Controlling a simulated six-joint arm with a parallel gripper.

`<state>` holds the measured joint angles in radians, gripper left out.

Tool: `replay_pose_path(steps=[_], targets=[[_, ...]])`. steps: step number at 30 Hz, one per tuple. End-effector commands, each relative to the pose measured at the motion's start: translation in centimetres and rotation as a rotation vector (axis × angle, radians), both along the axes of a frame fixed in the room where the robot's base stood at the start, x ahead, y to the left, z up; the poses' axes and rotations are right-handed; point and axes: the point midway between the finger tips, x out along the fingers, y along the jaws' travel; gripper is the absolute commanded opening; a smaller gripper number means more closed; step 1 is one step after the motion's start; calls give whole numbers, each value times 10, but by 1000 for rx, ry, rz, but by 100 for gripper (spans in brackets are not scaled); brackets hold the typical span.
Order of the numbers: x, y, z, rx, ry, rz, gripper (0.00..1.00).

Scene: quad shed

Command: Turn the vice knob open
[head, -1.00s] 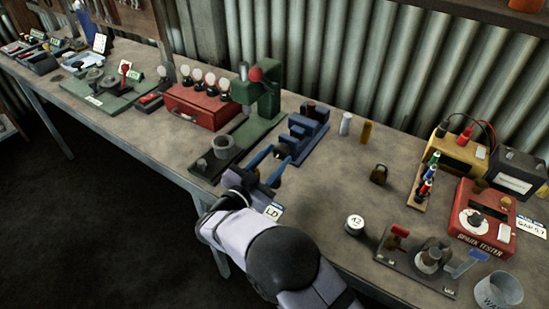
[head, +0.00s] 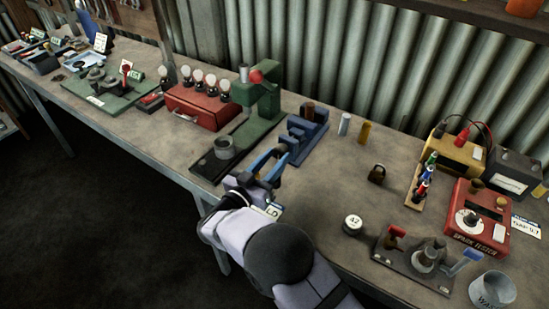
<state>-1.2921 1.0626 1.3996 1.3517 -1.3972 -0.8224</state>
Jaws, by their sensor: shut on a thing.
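The blue vice (head: 305,136) stands on the bench right of the green press, with a dark brown block at its far end. My gripper (head: 279,160) is at the vice's near end, its blue fingers reaching toward the vice. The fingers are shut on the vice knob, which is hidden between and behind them. How far the knob is turned cannot be seen.
The green press (head: 262,105) stands close on the left, with the red lamp box (head: 200,105) beyond it. Silver (head: 344,123) and brass cylinders (head: 365,132) stand behind. The bench between vice and padlock is clear.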

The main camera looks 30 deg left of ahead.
Motion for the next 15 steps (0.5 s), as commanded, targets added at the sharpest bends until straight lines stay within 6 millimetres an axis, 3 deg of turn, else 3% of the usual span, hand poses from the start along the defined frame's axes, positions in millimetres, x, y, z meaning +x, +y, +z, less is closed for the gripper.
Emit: replay_pose_path(steps=[2, 3, 5, 15], targets=[[0, 0, -1, 0, 1, 0, 12], [0, 0, -1, 0, 1, 0, 39], [0, 0, -1, 1, 1, 0, 53], [-2, 0, -1, 3, 0, 1, 53]])
